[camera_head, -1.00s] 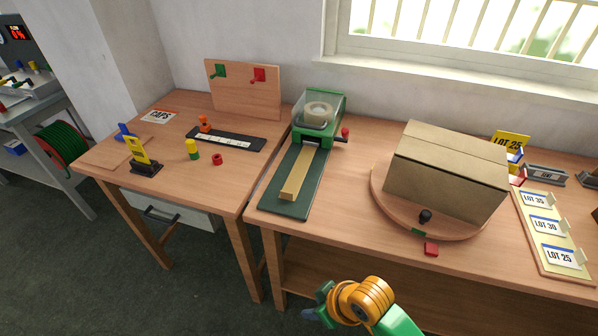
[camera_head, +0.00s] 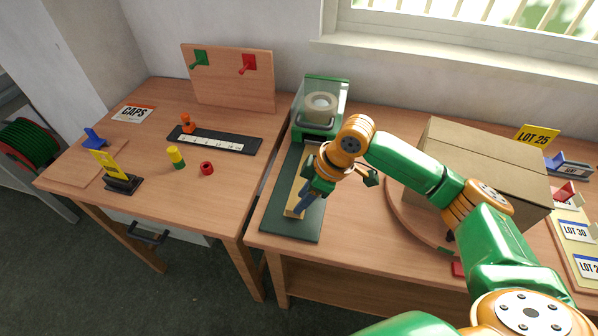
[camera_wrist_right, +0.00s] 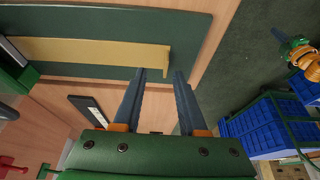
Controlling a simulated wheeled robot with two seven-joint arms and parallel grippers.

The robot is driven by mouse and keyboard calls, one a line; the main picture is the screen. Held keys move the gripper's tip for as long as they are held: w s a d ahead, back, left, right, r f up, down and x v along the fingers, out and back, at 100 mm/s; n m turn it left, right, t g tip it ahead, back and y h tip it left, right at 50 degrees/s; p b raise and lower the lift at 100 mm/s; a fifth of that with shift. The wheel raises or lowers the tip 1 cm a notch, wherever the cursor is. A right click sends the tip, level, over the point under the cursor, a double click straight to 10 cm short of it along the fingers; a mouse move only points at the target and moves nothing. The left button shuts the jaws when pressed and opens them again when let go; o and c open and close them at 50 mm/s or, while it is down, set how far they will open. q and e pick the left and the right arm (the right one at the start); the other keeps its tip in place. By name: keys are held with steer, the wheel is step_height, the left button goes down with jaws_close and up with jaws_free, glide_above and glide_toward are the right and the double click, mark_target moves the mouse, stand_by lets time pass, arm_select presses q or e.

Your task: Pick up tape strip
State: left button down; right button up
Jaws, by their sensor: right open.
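The tape strip (camera_head: 291,209) is a flat yellow-tan band on the dark green plate (camera_head: 279,221), running out from the tape dispenser (camera_head: 317,112). In the head view my right gripper (camera_head: 305,203) hangs over the strip's near end and hides part of it. In the right wrist view the strip (camera_wrist_right: 90,53) runs across the top to its free end. The right gripper's fingers (camera_wrist_right: 160,76) are open and empty, their tips close to that end. I cannot tell whether they touch it. An orange and green part, apparently my left gripper (camera_wrist_right: 298,52), shows small at the upper right.
A cardboard box (camera_head: 468,165) sits on a round wooden turntable (camera_head: 404,217) to the right, close to my right arm. The left table holds a black ruler strip (camera_head: 240,143), a red ring (camera_head: 207,168) and a yellow-green peg (camera_head: 175,157). A gap separates the tables.

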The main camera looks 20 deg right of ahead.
mark_target(293, 199)
steer(key=shift+s+a+f, duration=0.45)
steer(key=shift+s+a, duration=0.1)
steer(key=x, duration=0.2)
steer(key=shift+f, duration=0.25)
steer(key=shift+w+f, duration=0.3)
steer(key=shift+w, duration=0.2)
steer(key=shift+s+r, duration=0.15)
steer(key=shift+s, duration=0.1)
jaws_close()
arm_select(q)
steer(key=shift+s+r, duration=0.2)
steer(key=shift+s, duration=0.25)
arm_select(e)
steer(key=shift+w, duration=0.1)
